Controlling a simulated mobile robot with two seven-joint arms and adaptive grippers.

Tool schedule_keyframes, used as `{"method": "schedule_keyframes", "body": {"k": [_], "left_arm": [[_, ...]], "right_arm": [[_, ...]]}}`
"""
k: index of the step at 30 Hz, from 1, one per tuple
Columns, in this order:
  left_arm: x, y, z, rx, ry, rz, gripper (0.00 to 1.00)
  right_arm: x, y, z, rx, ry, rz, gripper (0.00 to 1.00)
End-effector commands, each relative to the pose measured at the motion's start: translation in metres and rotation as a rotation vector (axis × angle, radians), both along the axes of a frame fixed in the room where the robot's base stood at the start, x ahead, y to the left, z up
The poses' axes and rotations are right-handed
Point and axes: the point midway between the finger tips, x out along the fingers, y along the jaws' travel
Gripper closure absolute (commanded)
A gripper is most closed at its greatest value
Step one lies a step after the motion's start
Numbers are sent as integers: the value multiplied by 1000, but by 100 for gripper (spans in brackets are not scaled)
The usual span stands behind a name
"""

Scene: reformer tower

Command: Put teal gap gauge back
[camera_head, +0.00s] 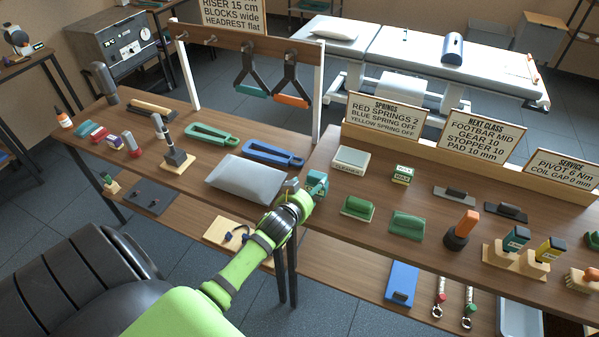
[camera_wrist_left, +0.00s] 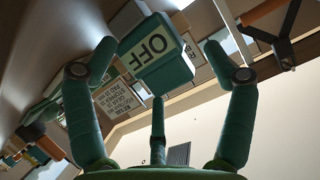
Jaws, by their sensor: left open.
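My left gripper (camera_head: 306,186) is over the middle of the bench, near its front edge, beside the grey cushion. It is open. A teal block (camera_head: 318,180) is at its fingers. In the left wrist view, a teal block with a white "OFF" label (camera_wrist_left: 156,52) sits between the spread fingers (camera_wrist_left: 158,60); I cannot tell whether they touch it. Another teal piece with a dark face (camera_head: 516,238) stands upright in a wooden holder (camera_head: 500,258) at the right, beside a yellow piece (camera_head: 549,249). I cannot tell for certain which teal piece is the gap gauge. My right gripper is not in view.
The grey cushion (camera_head: 246,179) lies left of the gripper. Green blocks (camera_head: 358,208) and an orange-topped tool in a dark cup (camera_head: 461,228) stand between it and the holder. Sign boards (camera_head: 383,117) line the back edge. A lower shelf (camera_head: 345,292) runs below.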

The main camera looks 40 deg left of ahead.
Motion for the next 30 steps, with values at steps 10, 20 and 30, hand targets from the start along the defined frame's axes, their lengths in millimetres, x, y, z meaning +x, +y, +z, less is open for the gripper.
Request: {"method": "schedule_keyframes", "body": {"k": [10,20,30], "left_arm": [[-60,-14,24,-2,1,1,16],[-93,-21,40,0,0,1,16],[-96,-22,37,-2,9,1,16]], "right_arm": [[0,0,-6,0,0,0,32],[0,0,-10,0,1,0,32],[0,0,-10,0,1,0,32]]}}
